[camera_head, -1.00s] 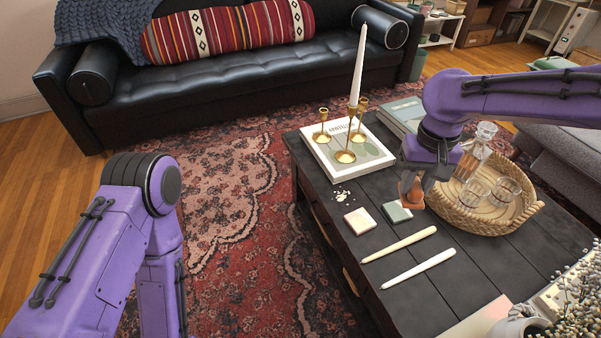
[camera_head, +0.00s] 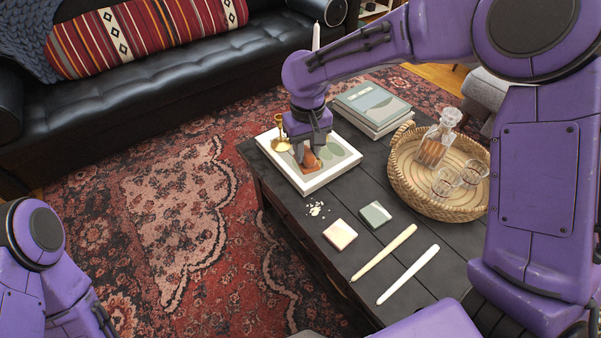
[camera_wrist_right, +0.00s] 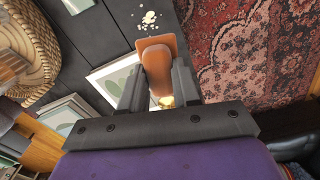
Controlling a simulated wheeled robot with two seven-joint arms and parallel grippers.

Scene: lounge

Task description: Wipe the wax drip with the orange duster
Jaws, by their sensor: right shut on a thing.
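Pale wax bits (camera_head: 316,209), which look like the wax drip, lie scattered on the dark table near its left edge; they also show in the right wrist view (camera_wrist_right: 148,20). My right gripper (camera_head: 310,163) is shut on the orange duster (camera_wrist_right: 163,58), which points down over the large white book (camera_head: 335,178). The duster lies beyond the wax bits, towards the sofa, apart from them. I cannot tell whether it touches the book. My left gripper is out of view; only part of that arm shows.
Two coasters (camera_head: 340,234) and two loose candles (camera_head: 408,274) lie nearer. A woven tray (camera_head: 408,193) with decanter and glasses is right.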

